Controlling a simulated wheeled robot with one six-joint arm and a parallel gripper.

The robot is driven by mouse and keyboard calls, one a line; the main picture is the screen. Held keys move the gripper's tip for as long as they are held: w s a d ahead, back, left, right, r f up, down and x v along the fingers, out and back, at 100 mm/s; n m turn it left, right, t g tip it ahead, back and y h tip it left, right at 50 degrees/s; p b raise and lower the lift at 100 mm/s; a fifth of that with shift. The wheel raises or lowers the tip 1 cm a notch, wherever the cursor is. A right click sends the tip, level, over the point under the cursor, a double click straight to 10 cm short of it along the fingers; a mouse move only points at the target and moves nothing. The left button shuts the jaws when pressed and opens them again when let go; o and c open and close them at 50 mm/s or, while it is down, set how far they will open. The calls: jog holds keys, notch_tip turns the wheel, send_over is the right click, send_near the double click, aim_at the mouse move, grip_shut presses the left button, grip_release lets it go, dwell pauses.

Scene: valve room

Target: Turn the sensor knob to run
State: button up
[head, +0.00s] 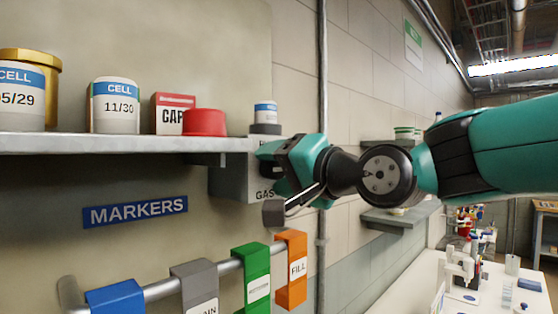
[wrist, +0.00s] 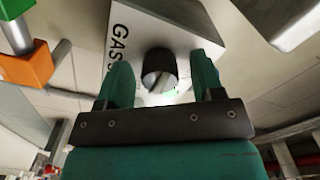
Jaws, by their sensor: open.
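The sensor is a grey box (wrist: 185,25) marked "GAS" in the wrist view. Its dark round knob (wrist: 160,70) sticks out from the face, with a pale line across its end and a bit of green beside it. My gripper (wrist: 163,85) is open, with one teal finger on each side of the knob; I cannot tell whether they touch it. In the head view the grey box (head: 230,184) hangs below the shelf's right end, partly hidden behind my gripper (head: 268,180). The knob is hidden there, and I cannot read its setting.
A shelf (head: 120,144) above holds jars, a red cap (head: 204,122) and a box. Below, a rail (head: 160,290) carries blue, grey, green and orange (head: 291,270) tags close under my gripper. A vertical pipe (head: 322,90) runs behind my wrist.

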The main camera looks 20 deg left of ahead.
jog(key=c, duration=0.9)
jog(key=shift+f+n+b, duration=0.15)
jog(key=shift+n+b, duration=0.25)
jog(key=shift+b, duration=0.25)
jog(key=n+b, duration=0.2)
jog(key=b, duration=0.1)
jog(key=shift+f+n+b, duration=0.15)
jog(key=shift+n+b, duration=0.2)
jog(key=shift+n, duration=0.05)
jog(key=n+b, duration=0.4)
jog(key=shift+n, duration=0.3)
jog(key=n+b, duration=0.3)
jog(key=n, duration=0.1)
jog(key=shift+n+b, duration=0.3)
jog(key=n, duration=0.1)
jog(key=n+b, duration=0.1)
jog(key=n, duration=0.1)
jog(key=n+b, duration=0.1)
jog(key=n, duration=0.1)
jog(key=shift+r, duration=0.25)
